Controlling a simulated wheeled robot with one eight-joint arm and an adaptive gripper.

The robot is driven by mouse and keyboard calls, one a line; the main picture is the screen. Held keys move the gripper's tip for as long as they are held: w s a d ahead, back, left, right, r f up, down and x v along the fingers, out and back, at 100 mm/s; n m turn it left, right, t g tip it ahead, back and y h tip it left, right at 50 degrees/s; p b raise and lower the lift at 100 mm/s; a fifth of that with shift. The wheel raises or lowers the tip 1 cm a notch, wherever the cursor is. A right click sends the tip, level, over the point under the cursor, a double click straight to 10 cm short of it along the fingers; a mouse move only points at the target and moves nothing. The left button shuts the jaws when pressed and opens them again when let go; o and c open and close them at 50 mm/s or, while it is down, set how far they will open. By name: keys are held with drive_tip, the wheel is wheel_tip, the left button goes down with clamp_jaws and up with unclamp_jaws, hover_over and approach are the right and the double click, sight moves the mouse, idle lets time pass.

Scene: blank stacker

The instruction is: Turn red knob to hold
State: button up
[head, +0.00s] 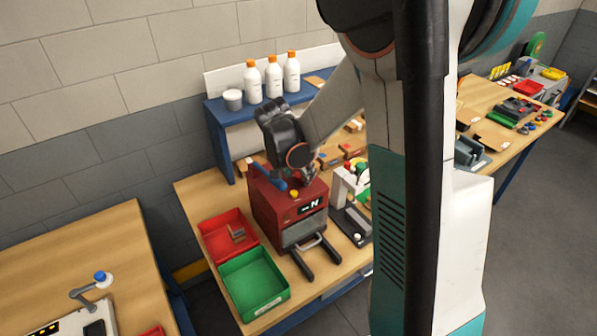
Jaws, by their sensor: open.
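A dark red machine (277,214) stands on the middle wooden bench, with a small dark display (310,208) and a metal handle (308,243) at its front. A yellow round button (294,194) and a blue lever-like part (272,183) sit on its top. I cannot pick out a red knob; it may blend with the red housing or be hidden by my arm. My gripper (309,175) is open, small in the head view, just above the back right of the machine's top. I cannot tell whether it touches anything.
A red tray (212,232) holding a small block and a green tray (233,287) lie left of the machine. A white device (343,187) stands close on its right. A blue shelf (216,118) with white bottles (273,79) is behind. My arm hides much of the right side.

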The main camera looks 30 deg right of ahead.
drive_tip(key=c, duration=1.1)
drive_tip(key=shift+n, duration=0.3)
drive_tip(key=shift+o, duration=0.2)
drive_tip(key=n+t+b, duration=0.1)
drive_tip(key=n, duration=0.1)
drive_tip(key=shift+s+d+n+y, duration=0.1)
drive_tip(key=shift+s+n+y, duration=0.05)
drive_tip(key=shift+n+y, duration=0.2)
drive_tip(key=n+b, duration=0.1)
drive_tip(key=n, duration=0.1)
drive_tip(key=n+t+y, duration=0.1)
drive_tip(key=n, duration=0.2)
drive_tip(key=shift+s+d+n+y+b, duration=0.1)
drive_tip(key=shift+d+n+y+b, duration=0.15)
drive_tip(key=shift+b, duration=0.15)
drive_tip(key=n+y, duration=0.1)
drive_tip(key=n, duration=0.1)
drive_tip(key=n+y+b, duration=0.1)
drive_tip(key=n, duration=0.2)
drive_tip(key=shift+d+t, duration=0.15)
drive_tip(key=shift+t, duration=0.25)
drive_tip(key=shift+d+n+y+b, duration=0.1)
drive_tip(key=shift+n+y+b, duration=0.55)
drive_tip(key=shift+n, duration=1.45)
drive_tip(key=shift+g, duration=0.3)
